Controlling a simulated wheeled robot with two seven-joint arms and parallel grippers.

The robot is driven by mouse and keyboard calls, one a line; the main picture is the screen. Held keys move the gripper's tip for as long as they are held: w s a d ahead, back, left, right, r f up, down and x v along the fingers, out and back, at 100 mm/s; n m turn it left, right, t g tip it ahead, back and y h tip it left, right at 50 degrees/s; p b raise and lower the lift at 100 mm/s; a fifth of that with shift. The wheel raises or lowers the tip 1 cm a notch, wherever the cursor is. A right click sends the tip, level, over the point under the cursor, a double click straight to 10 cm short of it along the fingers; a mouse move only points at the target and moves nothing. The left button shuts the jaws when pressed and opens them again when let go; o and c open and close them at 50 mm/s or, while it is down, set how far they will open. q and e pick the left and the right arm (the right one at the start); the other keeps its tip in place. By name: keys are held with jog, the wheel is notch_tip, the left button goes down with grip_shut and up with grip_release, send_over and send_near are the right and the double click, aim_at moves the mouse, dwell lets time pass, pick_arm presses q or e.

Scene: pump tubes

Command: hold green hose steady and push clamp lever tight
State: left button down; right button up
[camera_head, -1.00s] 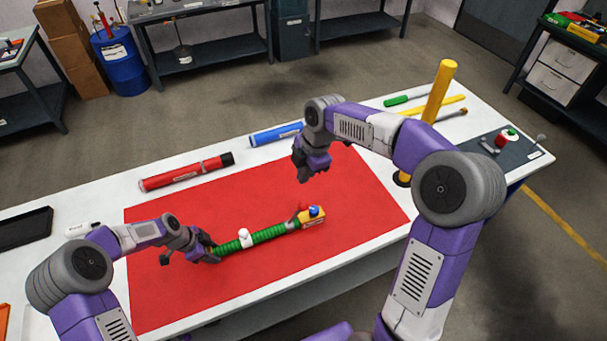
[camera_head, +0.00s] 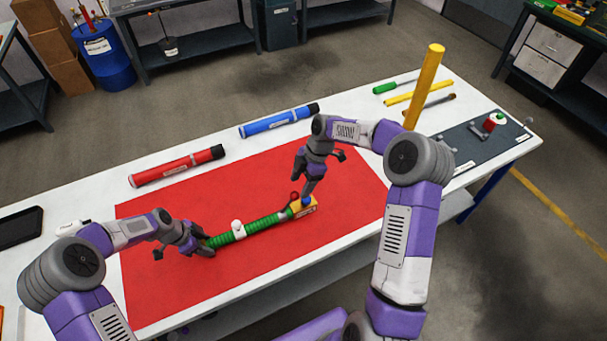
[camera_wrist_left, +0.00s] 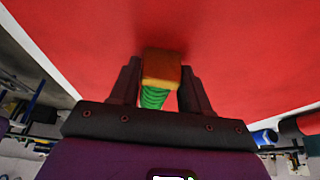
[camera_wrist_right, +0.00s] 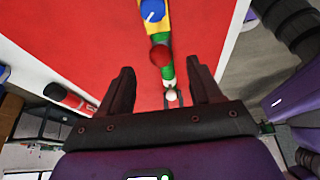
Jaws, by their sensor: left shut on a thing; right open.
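The green ribbed hose (camera_head: 262,223) lies on the red mat (camera_head: 170,290), with a white fitting (camera_head: 237,229) partway along it. At its right end is a yellow block (camera_head: 306,210) with a blue knob and a red-tipped clamp lever (camera_head: 294,197). My left gripper (camera_head: 205,248) is shut on the hose's left end; the left wrist view shows an orange-brown end piece (camera_wrist_left: 162,68) and green hose between its fingers. My right gripper (camera_head: 305,197) is open above the yellow block, hiding part of it. In the right wrist view the red tip (camera_wrist_right: 160,55) and blue knob (camera_wrist_right: 152,10) lie beyond the open fingers.
A red tube (camera_head: 178,167) and a blue tube (camera_head: 278,122) lie behind the mat. A yellow post (camera_head: 425,85) stands on the table behind my right arm. A black tray (camera_head: 20,228) is at the left. The mat's front left is clear.

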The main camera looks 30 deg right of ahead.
aim_at(297, 193)
jog(key=shift+x, duration=3.35)
jog(key=shift+c, duration=0.2)
jog(key=c, duration=1.1)
jog(key=shift+f, duration=0.15)
jog(key=shift+s+f, duration=0.1)
jog(key=shift+f, duration=0.3)
pick_arm(q)
jog(key=shift+d, duration=0.1)
pick_arm(e)
jog(key=shift+a, duration=0.1)
